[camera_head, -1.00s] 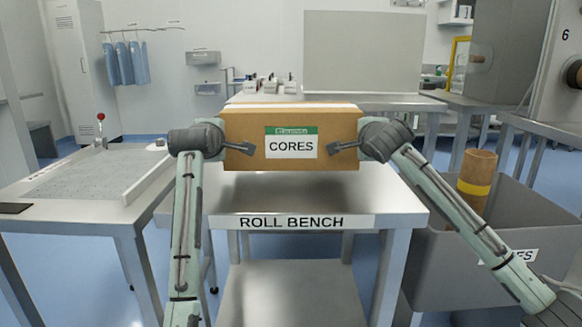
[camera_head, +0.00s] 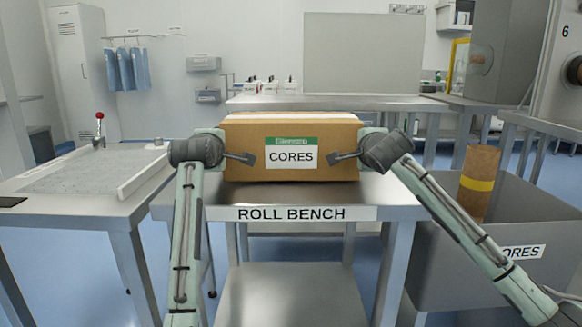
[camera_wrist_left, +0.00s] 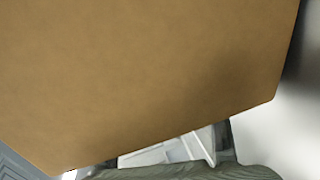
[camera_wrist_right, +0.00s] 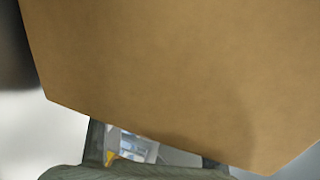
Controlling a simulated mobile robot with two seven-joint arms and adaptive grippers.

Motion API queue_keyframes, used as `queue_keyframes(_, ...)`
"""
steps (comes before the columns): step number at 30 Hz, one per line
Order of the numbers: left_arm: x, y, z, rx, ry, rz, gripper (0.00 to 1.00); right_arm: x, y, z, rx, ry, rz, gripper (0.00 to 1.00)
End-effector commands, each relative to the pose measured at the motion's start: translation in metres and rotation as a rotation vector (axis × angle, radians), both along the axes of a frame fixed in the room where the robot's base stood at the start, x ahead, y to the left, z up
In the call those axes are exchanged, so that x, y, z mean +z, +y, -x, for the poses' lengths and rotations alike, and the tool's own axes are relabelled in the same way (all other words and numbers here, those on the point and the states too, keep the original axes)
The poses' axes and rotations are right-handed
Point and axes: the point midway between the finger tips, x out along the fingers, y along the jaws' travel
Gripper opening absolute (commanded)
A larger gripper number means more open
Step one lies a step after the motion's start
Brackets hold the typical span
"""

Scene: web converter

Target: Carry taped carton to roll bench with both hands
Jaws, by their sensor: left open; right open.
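The taped carton (camera_head: 335,160) is a brown box with a white and green CORES label on its front. It is upright and level, at the top of the roll bench (camera_head: 390,190); whether its base touches the steel top I cannot tell. The carton's side fills the left wrist view (camera_wrist_left: 140,70) and the right wrist view (camera_wrist_right: 180,70).
A side table (camera_head: 80,210) with a pale panel stands at left. A long table (camera_head: 400,103) with small items stands behind. The bench's lower shelf (camera_head: 290,290) is bare.

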Motion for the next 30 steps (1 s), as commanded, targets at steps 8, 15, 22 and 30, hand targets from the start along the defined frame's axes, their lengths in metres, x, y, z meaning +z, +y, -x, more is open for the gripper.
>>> queue_keyframes(8, -0.005, -0.017, 0.000, -0.035, 0.004, 0.001, 0.52, -0.001, 0.019, 0.004, 0.042, -0.010, -0.008, 0.52)
queue_keyframes(15, -0.003, 0.002, 0.001, -0.032, 0.000, 0.001, 0.61, 0.000, -0.001, 0.004, 0.039, -0.010, -0.006, 0.52)
queue_keyframes(22, -0.002, 0.011, 0.001, -0.028, -0.002, 0.001, 0.72, -0.002, -0.009, 0.003, 0.032, -0.005, -0.007, 0.52)
queue_keyframes(30, -0.002, 0.013, 0.001, -0.024, -0.003, 0.001, 0.72, -0.003, -0.012, 0.003, 0.026, -0.004, -0.006, 0.71)
